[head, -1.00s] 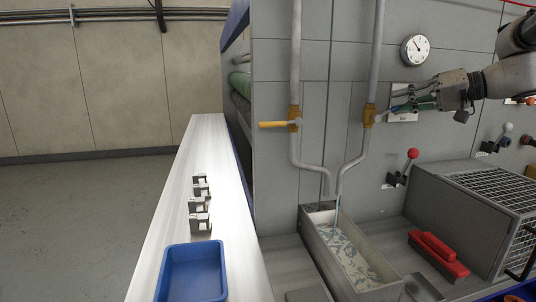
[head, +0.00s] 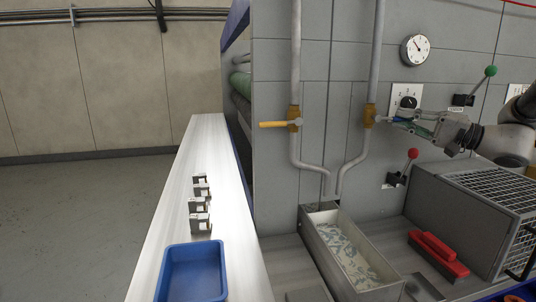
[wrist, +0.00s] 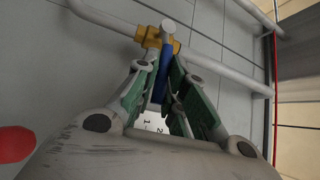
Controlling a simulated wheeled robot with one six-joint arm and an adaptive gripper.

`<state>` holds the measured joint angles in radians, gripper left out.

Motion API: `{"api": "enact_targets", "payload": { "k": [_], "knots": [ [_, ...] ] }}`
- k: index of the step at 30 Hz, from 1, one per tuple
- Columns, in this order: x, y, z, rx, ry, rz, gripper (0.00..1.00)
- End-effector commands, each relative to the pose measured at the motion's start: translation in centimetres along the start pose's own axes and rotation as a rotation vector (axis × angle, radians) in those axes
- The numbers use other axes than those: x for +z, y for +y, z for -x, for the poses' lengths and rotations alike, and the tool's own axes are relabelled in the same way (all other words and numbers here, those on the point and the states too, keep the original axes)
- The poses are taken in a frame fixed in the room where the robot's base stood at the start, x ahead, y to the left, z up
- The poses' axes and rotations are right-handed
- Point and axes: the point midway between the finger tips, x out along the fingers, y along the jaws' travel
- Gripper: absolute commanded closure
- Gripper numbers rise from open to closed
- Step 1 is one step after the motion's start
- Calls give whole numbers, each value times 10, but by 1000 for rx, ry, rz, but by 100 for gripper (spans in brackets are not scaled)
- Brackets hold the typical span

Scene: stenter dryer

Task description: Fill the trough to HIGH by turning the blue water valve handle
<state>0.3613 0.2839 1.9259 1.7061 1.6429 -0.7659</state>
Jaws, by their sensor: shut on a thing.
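The blue valve handle (wrist: 163,68) runs between the green-padded fingers of my gripper (wrist: 161,72) in the wrist view, and the gripper is shut on it. In the head view my gripper (head: 402,120) reaches from the right to the brass valve body (head: 369,115) on the right-hand pipe. The handle points about level to the right and is mostly hidden by the fingers. The trough (head: 315,238) stands below the pipe outlets and holds pale, patterned liquid (head: 345,252). No stream falls from the outlet now. I see no readable level mark.
A yellow-handled valve (head: 275,124) sits on the left pipe. A round gauge (head: 415,49), a dial (head: 407,102), a red-knobbed lever (head: 412,154) and a green-knobbed lever (head: 490,71) are on the wall. A mesh-topped box (head: 440,205) stands below my arm.

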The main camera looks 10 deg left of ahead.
Motion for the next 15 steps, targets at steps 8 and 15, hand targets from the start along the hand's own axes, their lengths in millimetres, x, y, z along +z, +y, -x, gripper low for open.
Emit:
{"api": "enact_targets", "payload": {
  "k": [8, 15],
  "knots": [
    [0, 1, 0, 4, -1, -2, 66],
    [0, 1, 6, 4, 1, 0, 66]
  ]
}}
